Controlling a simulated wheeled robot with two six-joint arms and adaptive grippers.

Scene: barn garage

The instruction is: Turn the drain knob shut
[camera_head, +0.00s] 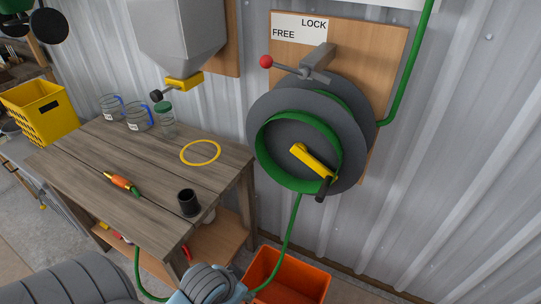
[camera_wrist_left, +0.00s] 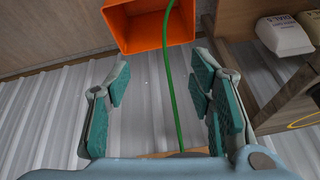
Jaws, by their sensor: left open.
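No knob is labelled as a drain. A black round knob (camera_head: 156,96) sticks out from the yellow outlet piece (camera_head: 184,82) under the grey hopper (camera_head: 182,30), above the workbench's back edge. I cannot tell whether it is the drain knob or how it is turned. My left gripper (camera_wrist_left: 161,76) is open in the left wrist view, with its teal-padded fingers apart and nothing held. The green hose (camera_wrist_left: 168,85) shows in the gap between them, seemingly beyond the fingers.
The workbench (camera_head: 90,180) holds jars, a yellow ring (camera_head: 200,152), a black cup (camera_head: 188,202) and an orange-green tool (camera_head: 122,183). A hose reel (camera_head: 262,100) with a yellow crank hangs on the wall. An orange crate (camera_head: 277,275) stands on the floor below it.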

